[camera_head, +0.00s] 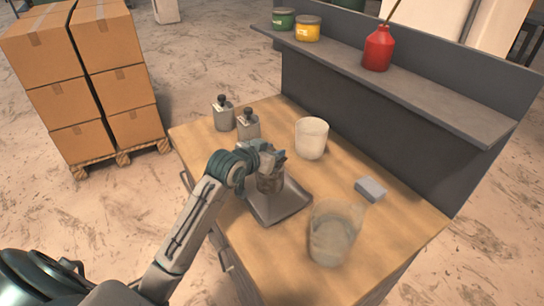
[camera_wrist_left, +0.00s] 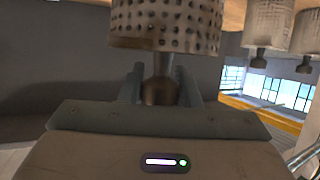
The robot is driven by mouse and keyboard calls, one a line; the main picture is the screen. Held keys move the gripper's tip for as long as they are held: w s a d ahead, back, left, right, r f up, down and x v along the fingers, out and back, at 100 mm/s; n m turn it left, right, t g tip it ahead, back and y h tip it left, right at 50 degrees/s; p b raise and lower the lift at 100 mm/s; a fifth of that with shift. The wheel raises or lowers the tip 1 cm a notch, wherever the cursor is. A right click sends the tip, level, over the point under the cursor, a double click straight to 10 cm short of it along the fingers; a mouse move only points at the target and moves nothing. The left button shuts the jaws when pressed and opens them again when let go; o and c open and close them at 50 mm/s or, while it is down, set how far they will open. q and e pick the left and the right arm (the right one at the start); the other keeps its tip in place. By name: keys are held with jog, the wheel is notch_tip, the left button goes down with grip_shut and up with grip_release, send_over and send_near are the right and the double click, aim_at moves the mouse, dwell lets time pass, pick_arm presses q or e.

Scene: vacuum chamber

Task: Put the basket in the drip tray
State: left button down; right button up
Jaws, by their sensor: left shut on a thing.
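My left gripper (camera_head: 268,157) is shut on the knob of a perforated metal basket (camera_head: 270,181). In the left wrist view the basket (camera_wrist_left: 168,28) shows at the top edge, its dark knob between the fingers of the left gripper (camera_wrist_left: 162,88). In the head view the basket is upright over the back part of the grey, square drip tray (camera_head: 277,214). I cannot tell whether it touches the tray floor. My right gripper is not in view.
Two knobbed metal baskets (camera_head: 223,118) (camera_head: 248,124) stand at the back left of the wooden bench. A white beaker (camera_head: 311,140), a clear beaker (camera_head: 334,238) and a grey block (camera_head: 371,189) surround the tray. A shelf (camera_head: 400,95) runs behind.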

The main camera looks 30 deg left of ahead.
pick_arm(q)
notch_tip(320, 180, down, 2)
jog(key=shift+f+p, duration=0.15)
jog(key=shift+p, duration=0.15)
jog(key=shift+f, duration=0.2)
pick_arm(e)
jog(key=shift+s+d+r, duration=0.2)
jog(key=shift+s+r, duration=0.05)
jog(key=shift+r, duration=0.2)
pick_arm(q)
jog(key=c, duration=1.1)
grip_release()
jog(key=shift+o, duration=0.2)
jog(key=shift+s, duration=0.1)
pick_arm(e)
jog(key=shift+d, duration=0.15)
pick_arm(q)
jog(key=b+v, duration=0.2)
jog(key=v, duration=1)
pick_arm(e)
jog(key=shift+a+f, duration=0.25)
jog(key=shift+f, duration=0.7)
